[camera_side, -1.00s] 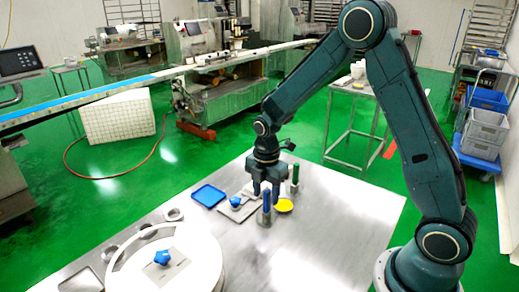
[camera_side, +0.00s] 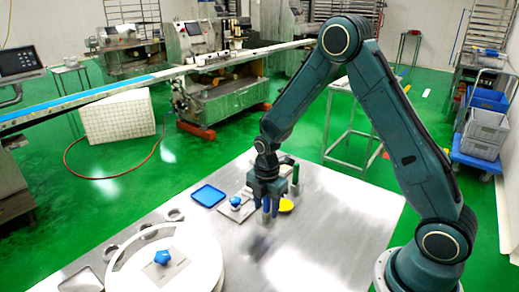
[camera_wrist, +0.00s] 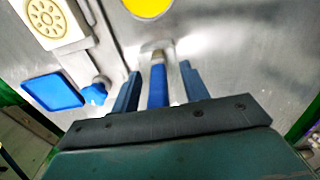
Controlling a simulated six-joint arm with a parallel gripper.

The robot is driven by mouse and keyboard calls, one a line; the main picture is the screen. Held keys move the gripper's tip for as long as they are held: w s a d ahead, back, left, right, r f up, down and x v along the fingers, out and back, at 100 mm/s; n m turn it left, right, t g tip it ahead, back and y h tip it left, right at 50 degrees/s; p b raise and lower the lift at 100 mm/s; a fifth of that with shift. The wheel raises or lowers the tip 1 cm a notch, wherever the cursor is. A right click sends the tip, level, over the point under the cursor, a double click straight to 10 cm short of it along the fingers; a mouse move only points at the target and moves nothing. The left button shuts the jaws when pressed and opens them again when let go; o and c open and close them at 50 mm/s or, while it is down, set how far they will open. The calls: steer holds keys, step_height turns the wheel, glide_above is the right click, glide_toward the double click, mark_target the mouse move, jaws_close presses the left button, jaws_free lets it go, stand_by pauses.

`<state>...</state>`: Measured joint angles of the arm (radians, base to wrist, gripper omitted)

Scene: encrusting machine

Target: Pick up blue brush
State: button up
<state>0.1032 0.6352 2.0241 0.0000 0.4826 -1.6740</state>
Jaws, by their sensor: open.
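The blue brush stands upright on the steel table (camera_side: 330,225); its blue handle (camera_wrist: 157,85) shows in the wrist view between my two fingers, with a gap visible on each side. My gripper (camera_wrist: 159,72) is open and points down around the handle. In the side view my gripper (camera_side: 268,208) is low over the table and largely hides the brush. I cannot tell whether either finger touches the handle.
A yellow dish (camera_side: 286,206) lies just right of my gripper. A blue tray (camera_side: 208,195) and a plate with a blue knob (camera_side: 236,203) lie to the left. A round white machine part (camera_side: 200,262) is at the front left. The table's right side is clear.

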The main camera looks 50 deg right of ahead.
steer(key=shift+c, duration=0.5)
jaws_close()
steer(key=shift+r, duration=0.1)
step_height(320, 180, up, 20)
stand_by(0.5)
stand_by(0.4)
